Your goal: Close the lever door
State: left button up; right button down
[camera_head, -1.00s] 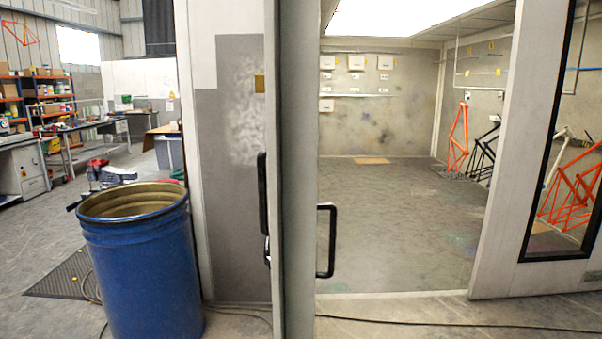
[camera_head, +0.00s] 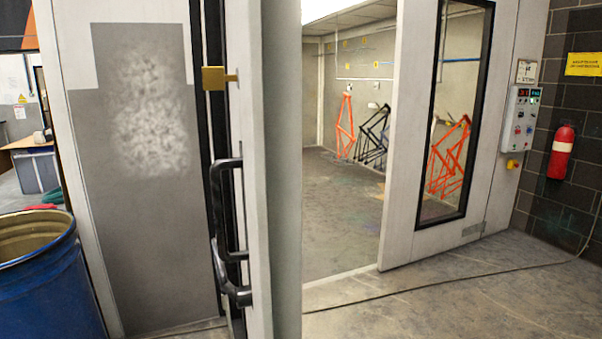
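The lever door (camera_head: 275,190) stands open, seen nearly edge-on in the middle of the head view. A black pull handle (camera_head: 223,205) and a curved black lever (camera_head: 236,288) show on its left side. A brass-coloured latch part (camera_head: 214,78) sits higher up near the edge. The doorway to the right of the door is open into the spray booth. Neither of my grippers shows in this view.
A blue drum (camera_head: 45,285) stands at the lower left, beside a grey wall panel (camera_head: 145,200). A windowed panel (camera_head: 400,190), a control box (camera_head: 519,125) and a red fire extinguisher (camera_head: 561,152) are at the right. A cable (camera_head: 430,287) crosses the open floor.

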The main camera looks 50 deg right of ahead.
aim_at(255, 128)
jog(key=i+z, duration=0.25)
jog(key=z, duration=0.25)
jog(key=i+j+z, duration=0.15)
jog(key=z, duration=0.35)
jog(key=i+j+z, duration=0.25)
jog(key=z, duration=0.2)
